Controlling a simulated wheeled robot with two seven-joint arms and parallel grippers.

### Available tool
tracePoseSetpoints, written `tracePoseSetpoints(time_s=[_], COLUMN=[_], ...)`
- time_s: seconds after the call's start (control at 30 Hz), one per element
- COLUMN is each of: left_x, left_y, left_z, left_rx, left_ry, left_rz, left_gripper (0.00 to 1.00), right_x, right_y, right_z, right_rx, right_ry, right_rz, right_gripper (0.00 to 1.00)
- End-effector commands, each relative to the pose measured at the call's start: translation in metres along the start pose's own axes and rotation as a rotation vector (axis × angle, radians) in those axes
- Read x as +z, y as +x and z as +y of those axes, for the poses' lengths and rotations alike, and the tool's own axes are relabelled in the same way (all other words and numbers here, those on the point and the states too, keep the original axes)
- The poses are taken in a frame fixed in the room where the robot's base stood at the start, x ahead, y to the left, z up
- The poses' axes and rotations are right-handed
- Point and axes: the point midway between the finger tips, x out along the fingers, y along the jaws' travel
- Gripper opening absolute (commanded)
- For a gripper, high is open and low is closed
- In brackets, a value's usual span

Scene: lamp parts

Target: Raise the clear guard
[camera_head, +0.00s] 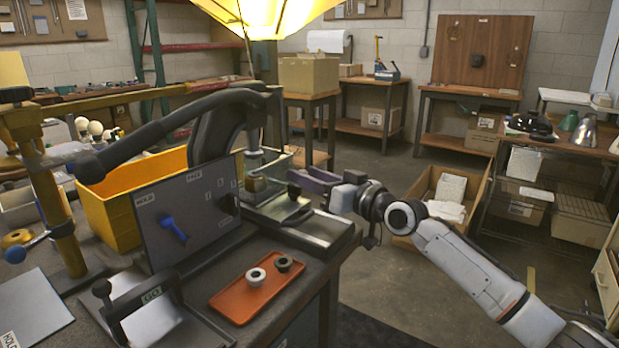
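My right gripper (310,181) comes in from the right, its dark purplish fingers pointing left at the front right side of a black arbor press (215,125). Its finger gap is too small to tell. A faint clear pane, which looks like the guard (274,160), stands around the press's ram, just left of and behind the fingertips. I cannot tell whether they touch it. A small brass-coloured part (256,184) sits under the ram on the press bed (318,232). My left gripper is not in view.
A dark upright panel (185,215) with a blue handle stands left of the press. In front lies an orange tray (228,300) with two small rings. A yellow bin (110,212) is behind the panel. A yellow lamp shade (268,15) hangs above.

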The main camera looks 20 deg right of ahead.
Motion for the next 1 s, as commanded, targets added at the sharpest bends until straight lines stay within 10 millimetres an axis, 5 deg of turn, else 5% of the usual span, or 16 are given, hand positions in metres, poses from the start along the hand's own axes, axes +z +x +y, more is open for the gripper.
tracePoseSetpoints(time_s=[0.27, 0.57, 1.0], left_x=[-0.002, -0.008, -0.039], left_y=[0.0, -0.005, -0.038], left_z=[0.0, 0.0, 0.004], left_rx=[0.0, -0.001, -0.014], left_ry=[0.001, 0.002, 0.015], left_rz=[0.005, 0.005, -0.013], left_gripper=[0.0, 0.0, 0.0], right_x=[0.0, -0.01, -0.1], right_y=[0.0, -0.001, -0.001], right_z=[0.0, -0.002, -0.019], right_rx=[0.001, 0.0, 0.0], right_ry=[0.0, 0.0, -0.001], right_rz=[0.0, 0.001, 0.008], right_gripper=[0.0, 0.0, 0.0])
